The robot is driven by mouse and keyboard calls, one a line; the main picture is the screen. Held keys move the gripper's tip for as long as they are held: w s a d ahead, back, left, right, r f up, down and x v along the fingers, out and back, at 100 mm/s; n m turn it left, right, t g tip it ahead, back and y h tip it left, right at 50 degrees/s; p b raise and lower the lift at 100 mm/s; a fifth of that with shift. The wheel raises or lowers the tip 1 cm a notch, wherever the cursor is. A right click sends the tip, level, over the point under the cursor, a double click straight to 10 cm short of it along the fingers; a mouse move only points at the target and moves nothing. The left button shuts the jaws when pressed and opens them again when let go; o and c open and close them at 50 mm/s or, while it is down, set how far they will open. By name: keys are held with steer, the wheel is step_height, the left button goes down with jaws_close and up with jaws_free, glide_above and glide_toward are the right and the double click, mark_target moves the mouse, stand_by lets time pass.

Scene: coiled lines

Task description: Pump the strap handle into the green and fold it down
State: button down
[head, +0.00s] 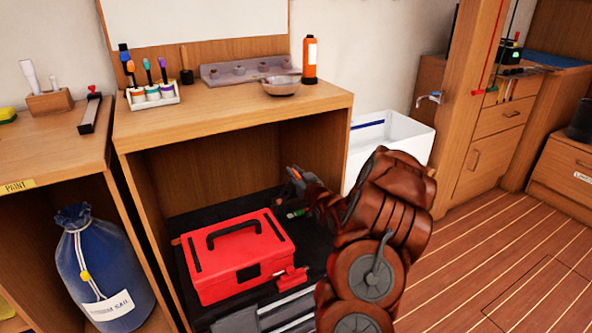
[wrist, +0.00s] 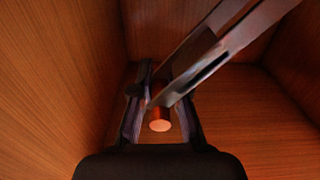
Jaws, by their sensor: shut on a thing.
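My gripper (wrist: 160,112) is shut on the strap handle (wrist: 159,126), whose rounded copper-coloured end shows between the two dark fingers in the wrist view. Two grey metal bars (wrist: 212,55) of the handle slant up to the right from the grip. In the head view my gripper (head: 297,178) is raised inside the open bay, above the right rear of the red toolbox (head: 240,262). A small green and pale patch (head: 297,213) shows just below it, beside my arm. The strap and the base of the handle are mostly hidden by my arm.
The toolbox stands on a dark tray (head: 190,222) inside the wooden bay, whose side walls are close to my gripper. Above is a bench top (head: 215,112) with a bowl (head: 281,87) and an orange bottle (head: 310,62). A white bin (head: 395,140) stands to the right.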

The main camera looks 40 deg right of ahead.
steer(key=shift+d, duration=0.1)
steer(key=c, duration=1.2)
jaws_free()
steer(key=shift+o, duration=0.2)
steer(key=shift+s, duration=0.1)
steer(key=v, duration=1.2)
steer(key=shift+f, duration=0.1)
